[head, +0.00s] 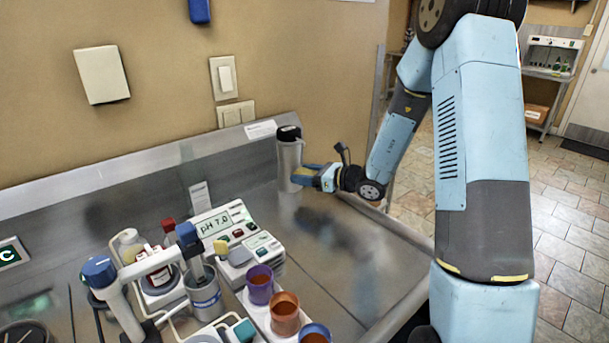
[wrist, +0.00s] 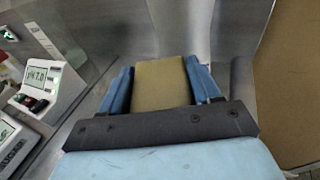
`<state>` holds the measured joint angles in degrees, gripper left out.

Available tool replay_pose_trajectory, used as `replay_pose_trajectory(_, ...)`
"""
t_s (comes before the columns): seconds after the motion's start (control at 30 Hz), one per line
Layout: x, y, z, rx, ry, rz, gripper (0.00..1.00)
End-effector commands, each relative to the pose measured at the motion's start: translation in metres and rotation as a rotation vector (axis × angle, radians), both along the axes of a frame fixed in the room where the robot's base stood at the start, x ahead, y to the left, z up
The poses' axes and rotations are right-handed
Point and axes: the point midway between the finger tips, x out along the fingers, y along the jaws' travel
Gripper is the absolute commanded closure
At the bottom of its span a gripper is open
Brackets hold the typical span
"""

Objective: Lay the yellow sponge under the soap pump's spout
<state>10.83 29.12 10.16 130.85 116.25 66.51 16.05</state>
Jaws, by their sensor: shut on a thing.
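The yellow sponge (wrist: 160,85) is between the two blue fingers of my gripper (wrist: 159,88) in the wrist view. The fingers are shut on its sides. In the head view my gripper (head: 303,176) is at the back right of the steel counter, close beside a steel cylinder with a black top (head: 290,163), which looks like the soap pump. The cylinder stands upright. Its spout is not clear, and I cannot tell whether the gripper touches it. The sponge is hard to make out in the head view.
A pH meter (head: 214,224) stands at mid-counter. Colored cups (head: 285,315), bottles and a blue-topped stand (head: 100,271) crowd the front left. Bare counter (head: 335,240) lies in front of the gripper. A wall and back ledge are behind the cylinder.

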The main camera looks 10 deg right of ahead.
Motion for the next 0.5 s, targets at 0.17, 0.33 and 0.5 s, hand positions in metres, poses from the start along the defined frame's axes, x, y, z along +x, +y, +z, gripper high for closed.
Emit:
replay_pose_trajectory(0.17, 0.000, 0.000, -0.004, 0.000, 0.000, 0.000, 0.76)
replay_pose_trajectory(0.33, 0.000, 0.000, -0.008, 0.001, 0.001, 0.001, 0.76)
replay_pose_trajectory(0.5, 0.000, 0.000, -0.012, 0.001, 0.001, 0.001, 0.76)
